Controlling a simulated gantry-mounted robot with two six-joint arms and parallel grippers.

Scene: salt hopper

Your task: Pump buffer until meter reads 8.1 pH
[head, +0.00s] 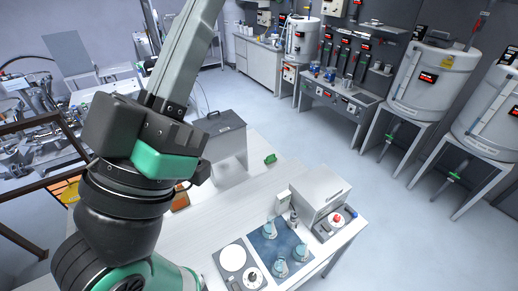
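On the white bench, a grey box-shaped instrument (316,190) has a low front panel with a red knob (337,217). I cannot tell whether it is the meter or the pump, and no pH reading is legible. A small pale upright unit (283,202) stands at its left. Several clear vessels with blue-tinted liquid, one of them a flask (281,269), stand on a blue mat (262,248). I cannot tell which holds buffer. Neither gripper is visible; one of my arms fills the left foreground.
A small green object (270,159) lies near the bench's far edge. White tanks on stands (432,82) line the right wall. Open floor (330,150) lies between.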

